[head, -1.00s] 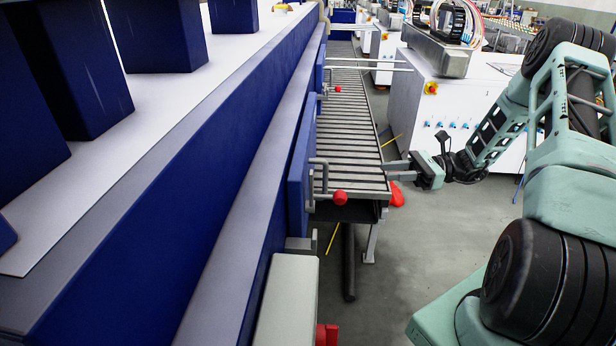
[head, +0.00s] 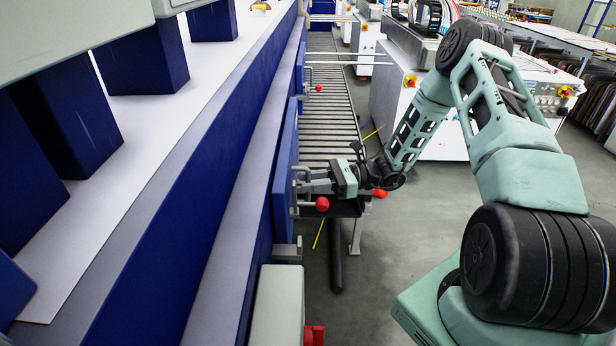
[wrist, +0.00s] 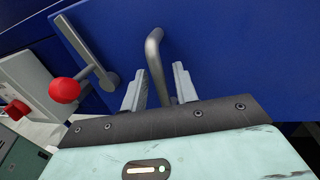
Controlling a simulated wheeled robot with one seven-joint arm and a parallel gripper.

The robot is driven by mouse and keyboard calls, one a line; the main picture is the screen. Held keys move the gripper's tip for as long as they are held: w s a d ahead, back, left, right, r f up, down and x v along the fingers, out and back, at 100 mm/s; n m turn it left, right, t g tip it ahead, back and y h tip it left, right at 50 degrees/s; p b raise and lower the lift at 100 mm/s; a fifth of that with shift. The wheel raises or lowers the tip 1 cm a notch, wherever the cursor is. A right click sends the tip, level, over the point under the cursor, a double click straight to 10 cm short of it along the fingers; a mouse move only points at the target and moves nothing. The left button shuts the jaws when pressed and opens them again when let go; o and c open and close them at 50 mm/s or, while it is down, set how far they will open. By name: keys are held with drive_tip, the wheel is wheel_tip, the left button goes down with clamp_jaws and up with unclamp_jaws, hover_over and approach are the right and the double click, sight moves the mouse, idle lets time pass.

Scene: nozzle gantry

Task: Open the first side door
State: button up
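The nearest blue side door (head: 283,170) is on the side of the long blue machine; its blue face fills the top of the wrist view (wrist: 240,55). A bent grey bar handle (wrist: 154,48) stands out from it. My gripper (head: 304,181) is at this handle. In the wrist view its two fingers (wrist: 158,85) are spread, with the bar between them and a gap on each side. A lever with a red knob (head: 322,204) is beside the handle; the knob (wrist: 65,90) is left of my fingers in the wrist view. The handle is partly hidden behind my gripper in the head view.
A roller conveyor (head: 330,110) runs along the machine behind my gripper. Another door handle with a red knob (head: 318,88) is farther along. White cabinets (head: 395,100) stand to the right. A grey-white box (head: 279,305) is close in front. Grey floor (head: 400,215) is free right of the conveyor.

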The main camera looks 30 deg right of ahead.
drive_tip(key=shift+w+a, duration=0.15)
drive_tip(key=shift+a, duration=0.25)
clamp_jaws()
